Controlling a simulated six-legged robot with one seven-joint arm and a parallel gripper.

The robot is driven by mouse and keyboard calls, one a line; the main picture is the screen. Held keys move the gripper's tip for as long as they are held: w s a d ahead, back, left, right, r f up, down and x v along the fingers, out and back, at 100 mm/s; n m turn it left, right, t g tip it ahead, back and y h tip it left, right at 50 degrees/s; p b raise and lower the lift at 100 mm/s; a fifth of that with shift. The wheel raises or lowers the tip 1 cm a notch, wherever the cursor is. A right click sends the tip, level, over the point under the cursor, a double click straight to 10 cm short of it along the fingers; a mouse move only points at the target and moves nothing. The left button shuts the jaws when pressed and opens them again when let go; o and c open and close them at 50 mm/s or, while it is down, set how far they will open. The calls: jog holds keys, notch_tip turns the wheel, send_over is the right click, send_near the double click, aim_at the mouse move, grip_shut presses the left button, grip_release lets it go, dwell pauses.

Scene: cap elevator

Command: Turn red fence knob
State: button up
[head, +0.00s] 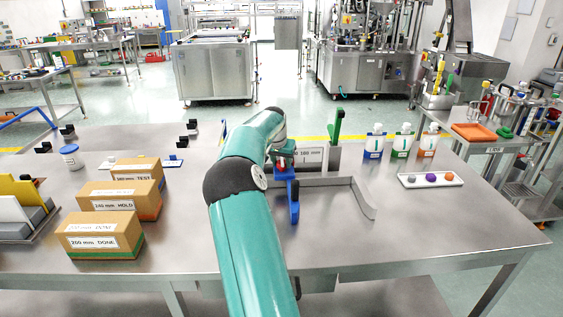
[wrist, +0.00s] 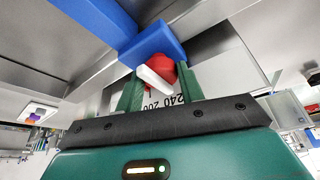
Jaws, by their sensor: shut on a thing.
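The red fence knob (wrist: 164,69) with a white pointer bar shows in the wrist view, between the two green fingers of my gripper (wrist: 157,85). My gripper is shut on the knob. A blue block (wrist: 153,45) sits directly beyond the knob. In the head view the knob (head: 282,162) is a small red patch at the end of my arm, above the blue fence part (head: 292,200). My fingers are mostly hidden there.
A metal guide rail (head: 345,184) curves right of the fence, with a green-handled upright (head: 337,125) behind. Labelled boxes (head: 120,197) stand left. Bottles (head: 401,142) and a white tray (head: 430,180) with coloured balls stand right. The front right of the table (head: 430,230) is clear.

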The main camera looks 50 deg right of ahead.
dwell(0.4)
jog(key=o, duration=1)
jog(key=shift+r, duration=0.1)
jog(key=v, duration=1.3)
jog(key=shift+s+r, duration=0.1)
jog(key=shift+r, duration=0.2)
jog(key=shift+a, duration=0.1)
jog(key=s+a+r+n+t+y, duration=0.2)
jog(key=s+a+n, duration=0.1)
jog(key=a, duration=1.4)
jog(key=s+a+r+n+t+y, duration=0.15)
jog(key=a+n, duration=0.25)
jog(key=a, duration=1.2)
jog(key=s+a+f+n, duration=0.2)
jog(key=s+a, duration=0.3)
jog(key=a, duration=0.1)
jog(key=s+a+f+n, duration=0.2)
jog(key=s+a, duration=0.3)
jog(key=a, duration=0.2)
jog(key=s+a+f+n+y, duration=0.1)
jog(key=s+a+f+n, duration=0.1)
jog(key=s+a, duration=0.3)
jog(key=shift+s+a+f+n+t, duration=0.2)
jog(key=shift+a+n, duration=0.1)
jog(key=shift+a, duration=0.15)
jog(key=shift+s+a+f+n+t, duration=0.15)
jog(key=shift+a+n, duration=0.15)
jog(key=shift+a, duration=0.15)
